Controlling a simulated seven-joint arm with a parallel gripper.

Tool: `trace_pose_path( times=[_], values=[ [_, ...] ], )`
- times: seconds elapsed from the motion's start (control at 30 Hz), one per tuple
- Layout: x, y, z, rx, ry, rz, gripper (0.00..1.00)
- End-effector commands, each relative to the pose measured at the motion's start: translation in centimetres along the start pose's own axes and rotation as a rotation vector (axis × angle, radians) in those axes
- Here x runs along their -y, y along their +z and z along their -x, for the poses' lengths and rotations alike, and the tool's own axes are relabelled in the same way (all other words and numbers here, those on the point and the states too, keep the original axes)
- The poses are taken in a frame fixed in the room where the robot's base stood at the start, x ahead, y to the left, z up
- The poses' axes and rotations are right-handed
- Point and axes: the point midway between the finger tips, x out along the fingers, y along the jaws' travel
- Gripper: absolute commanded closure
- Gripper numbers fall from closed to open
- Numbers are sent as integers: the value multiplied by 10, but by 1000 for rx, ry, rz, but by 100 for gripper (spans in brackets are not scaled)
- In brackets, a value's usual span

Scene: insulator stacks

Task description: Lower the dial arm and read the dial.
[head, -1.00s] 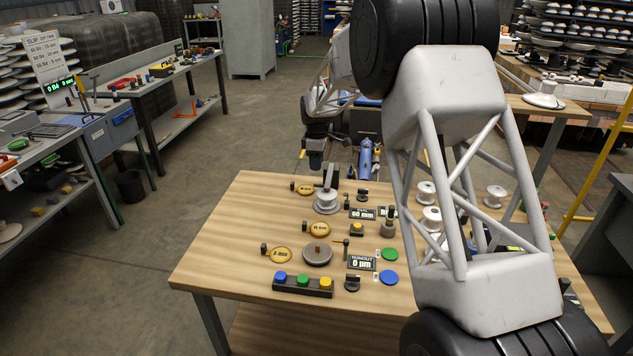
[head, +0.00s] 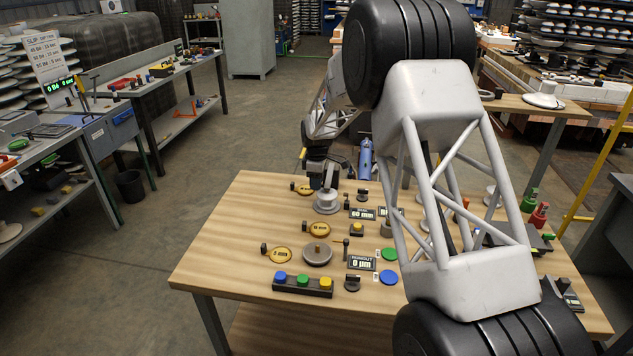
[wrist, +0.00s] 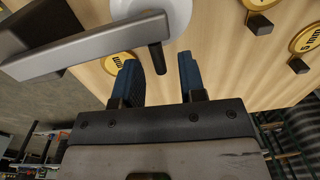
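A grey metal arm (wrist: 95,45) with a dark pin (wrist: 156,58) at its end reaches over a white disc (wrist: 165,10) in the wrist view; it looks like the dial arm. My gripper (wrist: 158,68) is open, its two blue fingers on either side of the pin's lower end. I cannot tell whether they touch it. In the head view my gripper (head: 317,182) is just above the white insulator (head: 327,201), largely hiding the arm there. A dial display (head: 362,213) right of the insulator seems to read 60 mm. A runout display (head: 361,263) reads 0 µm.
Gold label discs (head: 317,229) and a grey turntable (head: 317,254) lie nearer on the wooden table (head: 225,245). A button box (head: 303,285) sits at the front. White insulators stand at the right, partly behind my arm. The table's left side is clear.

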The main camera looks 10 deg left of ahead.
Motion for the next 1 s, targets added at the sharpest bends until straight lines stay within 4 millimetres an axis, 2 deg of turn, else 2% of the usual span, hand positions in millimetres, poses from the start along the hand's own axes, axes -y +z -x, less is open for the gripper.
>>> trace_pose_path(
  times=[0.17,0.4,0.73,1.0],
  values=[
    [0,0,0,0,0,0,62],
    [0,0,0,0,0,0,99],
    [0,0,2,0,1,0,100],
    [-4,0,22,-1,4,0,100]
  ],
)
